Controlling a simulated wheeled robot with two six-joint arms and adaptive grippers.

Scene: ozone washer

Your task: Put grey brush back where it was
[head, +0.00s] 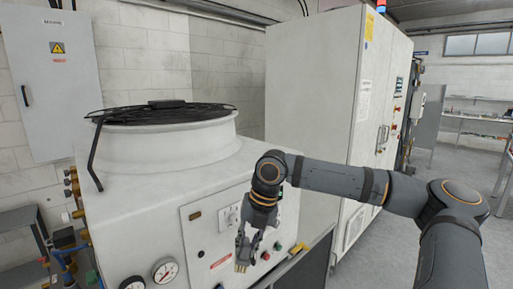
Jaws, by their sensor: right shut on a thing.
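My right gripper (246,247) hangs pointing down in front of the white machine's sloped control panel (205,238). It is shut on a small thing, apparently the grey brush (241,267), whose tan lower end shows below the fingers. Most of the brush is hidden by the fingers, so its shape and colour are hard to tell. I cannot tell whether it touches the panel. My left gripper is not in view.
The white machine (130,215) has a round black fan grille (130,112) on top and a bent black bar (95,160) at its left. Gauges (165,271) and knobs sit on its front. A tall white cabinet (310,90) stands behind.

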